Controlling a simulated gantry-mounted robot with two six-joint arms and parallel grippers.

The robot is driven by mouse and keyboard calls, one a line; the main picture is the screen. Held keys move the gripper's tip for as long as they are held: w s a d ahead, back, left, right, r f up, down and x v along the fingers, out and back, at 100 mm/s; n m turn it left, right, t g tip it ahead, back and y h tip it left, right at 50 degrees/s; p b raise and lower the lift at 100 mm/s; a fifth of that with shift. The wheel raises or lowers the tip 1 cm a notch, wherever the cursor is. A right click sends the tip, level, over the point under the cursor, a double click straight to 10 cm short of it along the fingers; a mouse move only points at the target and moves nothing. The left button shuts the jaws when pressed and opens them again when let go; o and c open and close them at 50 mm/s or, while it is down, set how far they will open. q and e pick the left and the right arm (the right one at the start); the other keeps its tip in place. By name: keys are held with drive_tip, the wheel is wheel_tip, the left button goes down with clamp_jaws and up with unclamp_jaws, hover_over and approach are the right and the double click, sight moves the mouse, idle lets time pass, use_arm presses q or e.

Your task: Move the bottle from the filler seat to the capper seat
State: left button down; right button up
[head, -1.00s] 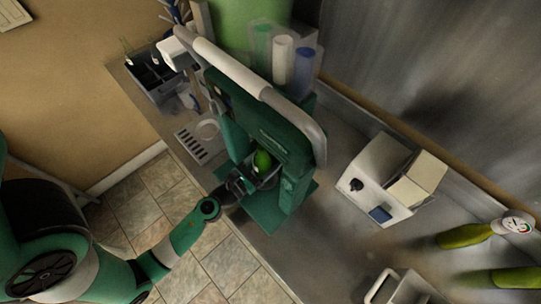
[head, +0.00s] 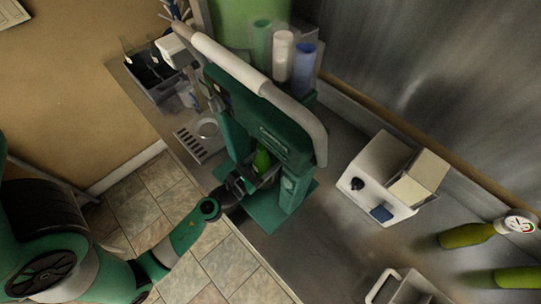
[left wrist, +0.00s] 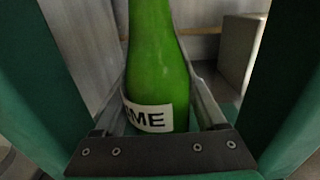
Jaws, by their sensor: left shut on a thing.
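The green bottle (head: 262,160) stands roughly upright inside the frame of the green capper (head: 290,130), below its head. In the left wrist view the bottle (left wrist: 158,60) has a white label with dark letters ending in "ME". My left gripper (head: 252,177) reaches in from the front left and is shut on the bottle. In the left wrist view the fingers of my left gripper (left wrist: 158,95) lie on both sides of it. The bottle's base is hidden, so I cannot tell whether it touches the seat. My right gripper is not in view.
Green uprights stand close on both sides of my left gripper. A slotted drip tray (head: 192,146) lies left of the capper. A white box device (head: 385,180) stands to the right. Green bottles (head: 465,236) lie at the far right. Counter between capper and white box is clear.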

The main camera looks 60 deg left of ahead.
use_arm(q)
unclamp_jaws()
drive_tip(key=shift+s+d+f, duration=0.1)
drive_tip(key=shift+s+f, duration=0.05)
drive_tip(key=shift+s, duration=0.05)
drive_tip(key=b+v, duration=0.5)
drive_tip(key=v, duration=0.5)
drive_tip(key=shift+f, duration=0.1)
drive_tip(key=shift+s+d+r, duration=0.15)
drive_tip(key=shift+s+r, duration=0.1)
drive_tip(key=shift+s, duration=0.3)
drive_tip(key=shift+r, duration=0.1)
drive_tip(key=shift+d, duration=0.1)
